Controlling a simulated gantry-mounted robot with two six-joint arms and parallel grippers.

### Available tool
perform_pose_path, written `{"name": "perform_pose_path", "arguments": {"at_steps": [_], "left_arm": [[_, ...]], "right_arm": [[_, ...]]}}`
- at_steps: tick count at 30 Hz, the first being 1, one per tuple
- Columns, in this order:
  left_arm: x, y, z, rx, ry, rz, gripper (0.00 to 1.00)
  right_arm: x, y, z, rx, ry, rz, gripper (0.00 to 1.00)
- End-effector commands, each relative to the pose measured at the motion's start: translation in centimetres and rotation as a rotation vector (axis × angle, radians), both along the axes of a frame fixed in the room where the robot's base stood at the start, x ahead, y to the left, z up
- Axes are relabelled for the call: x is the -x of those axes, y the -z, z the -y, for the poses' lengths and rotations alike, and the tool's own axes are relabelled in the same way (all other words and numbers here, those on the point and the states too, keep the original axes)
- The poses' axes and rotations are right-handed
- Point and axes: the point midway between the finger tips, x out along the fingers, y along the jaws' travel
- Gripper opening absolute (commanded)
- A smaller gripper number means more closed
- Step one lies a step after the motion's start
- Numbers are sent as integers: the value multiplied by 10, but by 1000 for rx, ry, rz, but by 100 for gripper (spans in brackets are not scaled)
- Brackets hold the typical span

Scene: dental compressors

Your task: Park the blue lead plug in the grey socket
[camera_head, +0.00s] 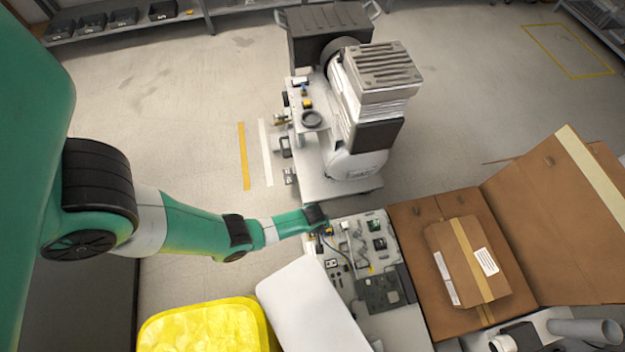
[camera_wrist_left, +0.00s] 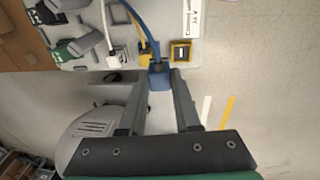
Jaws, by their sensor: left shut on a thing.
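My left gripper (camera_wrist_left: 160,84) is shut on the blue lead plug (camera_wrist_left: 159,78) in the left wrist view. The blue cable (camera_wrist_left: 148,34) runs from the plug up over the panel (camera_wrist_left: 75,60). The plug is at the panel's edge, beside a yellow-framed square socket (camera_wrist_left: 181,52) on its right. A yellow lead (camera_wrist_left: 144,58) and a white lead plug (camera_wrist_left: 114,60) are on its left. I cannot surely pick out the grey socket. In the head view my left gripper (camera_head: 324,226) is over the upper left of the equipment panel (camera_head: 345,222); the plug is too small to tell there. My right gripper is not seen.
A white and grey compressor (camera_head: 365,100) on a cart stands just beyond the panel. An open cardboard box (camera_head: 415,225) is on the right. A yellow bin (camera_head: 205,328) and a white slab (camera_head: 310,310) are in front. The floor (camera_head: 175,120) on the left is clear.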

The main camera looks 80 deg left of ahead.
Motion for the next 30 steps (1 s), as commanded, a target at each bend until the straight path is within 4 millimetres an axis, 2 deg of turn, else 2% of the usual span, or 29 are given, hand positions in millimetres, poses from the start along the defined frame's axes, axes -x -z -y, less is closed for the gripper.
{"name": "perform_pose_path", "arguments": {"at_steps": [19, 30], "left_arm": [[-79, 12, 57, 0, 3, 1, 0], [-84, 10, 61, -1, 0, 0, 0]], "right_arm": [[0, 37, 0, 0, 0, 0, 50], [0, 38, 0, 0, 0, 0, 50]]}}
